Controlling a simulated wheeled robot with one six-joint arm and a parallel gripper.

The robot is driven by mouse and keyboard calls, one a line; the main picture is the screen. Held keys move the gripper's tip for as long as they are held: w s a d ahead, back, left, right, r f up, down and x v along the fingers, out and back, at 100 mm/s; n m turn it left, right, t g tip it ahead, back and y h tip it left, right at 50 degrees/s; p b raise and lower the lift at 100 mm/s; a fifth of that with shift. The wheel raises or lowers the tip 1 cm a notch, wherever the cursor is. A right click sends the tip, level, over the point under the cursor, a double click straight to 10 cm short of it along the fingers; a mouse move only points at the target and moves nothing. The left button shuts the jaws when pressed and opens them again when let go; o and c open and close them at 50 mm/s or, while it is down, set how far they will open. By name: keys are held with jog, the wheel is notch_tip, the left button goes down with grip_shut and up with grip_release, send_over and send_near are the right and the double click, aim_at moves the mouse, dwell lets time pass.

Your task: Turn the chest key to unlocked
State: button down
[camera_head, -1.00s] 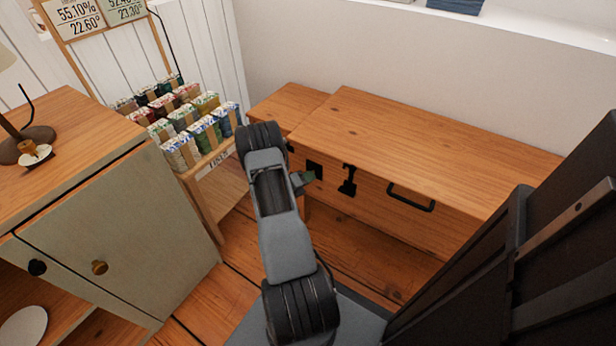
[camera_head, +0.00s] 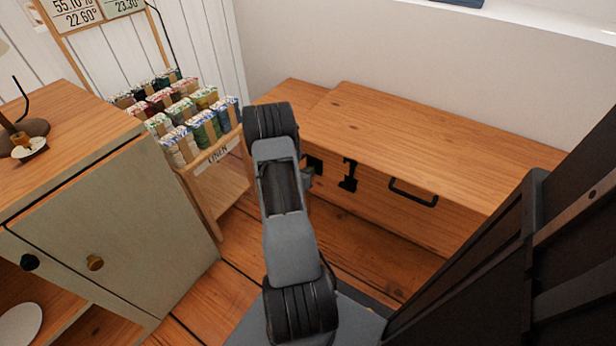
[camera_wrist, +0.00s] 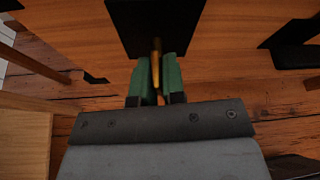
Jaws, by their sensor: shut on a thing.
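The wooden chest (camera_head: 430,140) stands against the wall, its lid down, with a black handle and black latch on its front. A black lock plate (camera_head: 314,163) is on the front; in the wrist view the plate (camera_wrist: 155,25) is at top centre. The brass key (camera_wrist: 156,62) stands edge-on in front of the plate. My gripper (camera_wrist: 157,75) has green fingers and is shut on the key, one finger on each side. In the head view my arm hides most of the gripper and the key.
A grey-green cabinet (camera_head: 120,215) with a wooden top stands at the left. A rack (camera_head: 225,180) holding several spools or yarn bundles is between the cabinet and chest. A wooden box or bench end (camera_head: 290,100) adjoins the chest's left. Wood floor shows below.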

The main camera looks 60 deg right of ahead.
jog(key=shift+m+t+b, duration=0.5)
jog(key=shift+m+b, duration=0.1)
dwell(0.3)
jog(key=c, duration=1.3)
grip_release()
jog(key=shift+o, duration=0.2)
jog(key=shift+a, duration=0.1)
jog(key=p+v, duration=0.3)
jog(key=v, duration=1)
jog(key=shift+a+r+p, duration=0.2)
jog(key=shift+a+p, duration=0.05)
jog(key=shift+p, duration=0.15)
jog(key=shift+s, duration=0.1)
